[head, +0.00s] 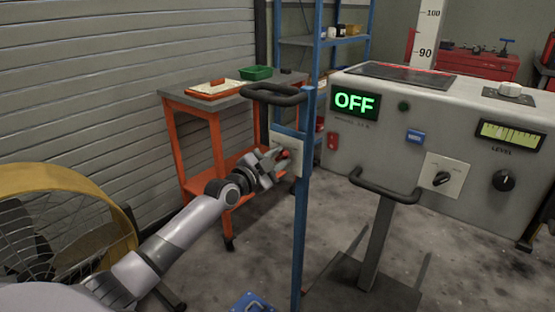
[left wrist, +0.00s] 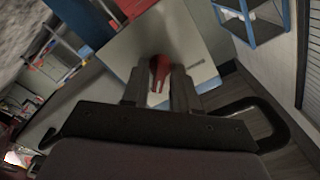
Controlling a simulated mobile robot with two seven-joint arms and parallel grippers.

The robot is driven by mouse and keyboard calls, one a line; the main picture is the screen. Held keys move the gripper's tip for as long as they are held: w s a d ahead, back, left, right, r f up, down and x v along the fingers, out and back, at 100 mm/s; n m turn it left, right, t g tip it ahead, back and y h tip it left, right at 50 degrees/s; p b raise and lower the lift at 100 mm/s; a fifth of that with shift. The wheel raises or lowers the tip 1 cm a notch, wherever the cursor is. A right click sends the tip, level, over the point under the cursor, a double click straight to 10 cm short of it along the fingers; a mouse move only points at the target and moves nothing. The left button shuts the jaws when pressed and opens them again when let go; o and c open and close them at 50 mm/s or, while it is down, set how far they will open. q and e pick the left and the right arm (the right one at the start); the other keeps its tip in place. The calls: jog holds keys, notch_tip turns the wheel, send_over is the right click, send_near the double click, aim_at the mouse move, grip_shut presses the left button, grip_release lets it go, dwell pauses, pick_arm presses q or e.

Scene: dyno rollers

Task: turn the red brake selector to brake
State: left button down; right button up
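The red brake selector (head: 285,154) sits on a pale plate (head: 294,142) fixed to the blue post. In the left wrist view the red selector (left wrist: 159,68) shows between the two dark fingers, in front of the pale plate (left wrist: 196,50). My left gripper (head: 272,160) is at the plate, with a finger on each side of the selector and no clear gap beside it. The fingers hide part of the selector, and its marked position cannot be read. My right gripper is not in view.
A dark handle (head: 273,94) juts out above the plate. The grey console (head: 385,135) on the right shows a green OFF display (head: 355,102). An orange cart (head: 215,125) stands behind my left arm, and a yellow fan (head: 125,235) is at the left.

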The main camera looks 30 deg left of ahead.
pick_arm(q)
jog(key=shift+n, duration=0.3)
jog(key=n, duration=0.3)
jog(key=shift+n+p, duration=0.35)
jog(key=shift+n, duration=0.05)
jog(key=n, duration=0.4)
jog(key=shift+n, duration=0.3)
jog(key=n, duration=0.4)
jog(key=shift+a+p, duration=0.1)
jog(key=shift+p, duration=0.2)
jog(key=n, duration=0.4)
jog(key=shift+n, duration=0.6)
jog(key=c, duration=1.2)
grip_release()
jog(key=shift+o, duration=0.2)
